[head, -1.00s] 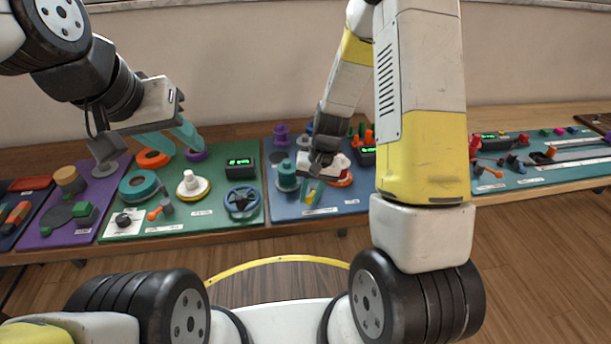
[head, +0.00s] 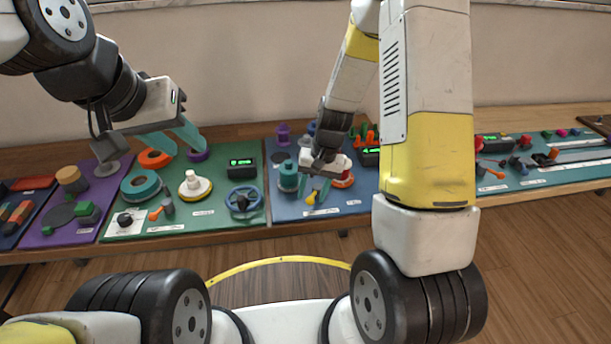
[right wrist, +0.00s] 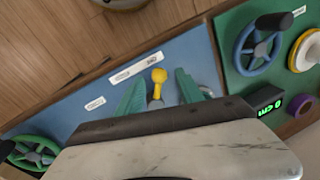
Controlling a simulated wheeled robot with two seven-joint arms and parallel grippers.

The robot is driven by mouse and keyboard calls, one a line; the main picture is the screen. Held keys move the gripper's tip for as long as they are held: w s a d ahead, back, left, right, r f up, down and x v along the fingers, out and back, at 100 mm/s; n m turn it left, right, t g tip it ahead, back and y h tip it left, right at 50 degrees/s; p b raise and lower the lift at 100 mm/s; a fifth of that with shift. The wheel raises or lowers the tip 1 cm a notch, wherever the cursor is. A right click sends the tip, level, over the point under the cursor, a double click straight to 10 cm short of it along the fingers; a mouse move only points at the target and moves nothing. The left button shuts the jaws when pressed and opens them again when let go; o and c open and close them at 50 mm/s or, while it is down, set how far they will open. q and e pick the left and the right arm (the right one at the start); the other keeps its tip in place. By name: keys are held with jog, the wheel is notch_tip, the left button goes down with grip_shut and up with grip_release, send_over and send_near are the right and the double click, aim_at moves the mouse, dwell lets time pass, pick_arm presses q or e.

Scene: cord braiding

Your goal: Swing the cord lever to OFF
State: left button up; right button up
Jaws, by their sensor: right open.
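A yellow lever with a rounded knob (head: 311,198) stands on the blue panel (head: 284,208), near its front edge. In the right wrist view the yellow knob (right wrist: 158,76) shows between my fingers, with a gap on each side. My right gripper (head: 316,190) is open over the lever, its teal fingers on either side; in the right wrist view it (right wrist: 159,95) points at the panel. The lever's foot is partly hidden. The small labels are too blurred to read. My left gripper (head: 188,147) hangs above the green panel, fingers apart and empty.
The green panel (head: 118,233) to the left carries a blue handwheel (head: 243,200) and a white knob on a yellow disc (head: 194,186). Another panel (head: 545,177) lies further right.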

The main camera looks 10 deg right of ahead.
notch_tip(320, 180, up, 6)
jog(key=d, duration=0.1)
jog(key=shift+r, duration=0.15)
jog(key=shift+s+d, duration=0.1)
jog(key=s+d+r+n+t, duration=0.1)
jog(key=s+r+t, duration=0.2)
jog(key=s+r, duration=0.5)
jog(key=s+d+r+n+t, duration=0.1)
jog(key=s+d+r+t, duration=0.1)
jog(key=s+r, duration=0.6)
notch_tip(320, 180, up, 7)
jog(key=shift+s+r+n+t, duration=0.15)
jog(key=shift+s+n+t, duration=0.15)
jog(key=shift+s+t, duration=0.1)
